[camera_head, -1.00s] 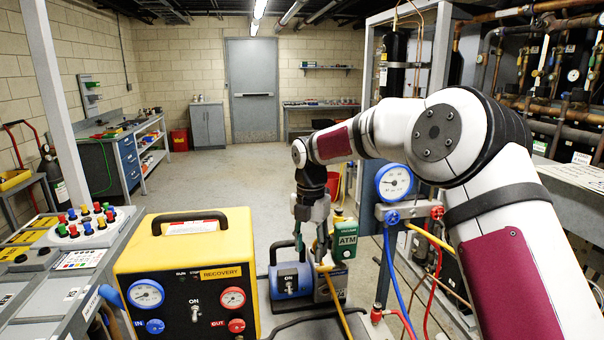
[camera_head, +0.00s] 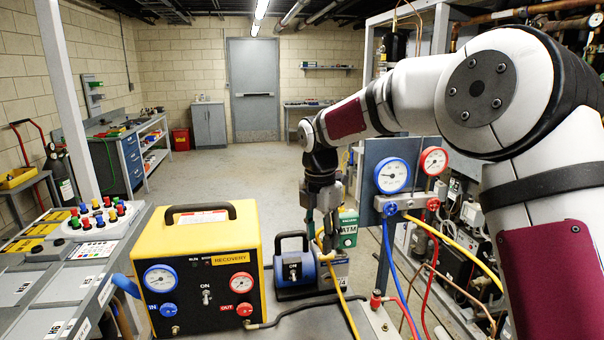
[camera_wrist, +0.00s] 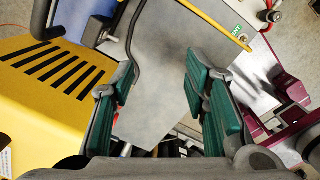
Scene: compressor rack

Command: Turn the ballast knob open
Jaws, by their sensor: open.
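The ballast knob cannot be made out in either view. A blue and dark pump (camera_head: 294,272) with a carry handle and an ON switch stands on the cart, right of the yellow recovery unit. My gripper (camera_head: 325,246) points down at the pump's right end, partly hiding it; I cannot tell whether it touches. In the wrist view my gripper (camera_wrist: 159,76) is open, its green-padded fingers apart, with nothing clearly held. A bare grey surface (camera_wrist: 165,75) shows between and beyond the fingers. A green ATM box (camera_head: 347,229) shows just behind the gripper.
The yellow recovery unit (camera_head: 203,262) stands close at left; its slotted yellow housing (camera_wrist: 50,85) shows in the wrist view. A gauge manifold (camera_head: 392,176) with blue, yellow and red hoses stands at right. A yellow hose (camera_head: 346,305) runs down from the pump area. A button console (camera_head: 97,217) is far left.

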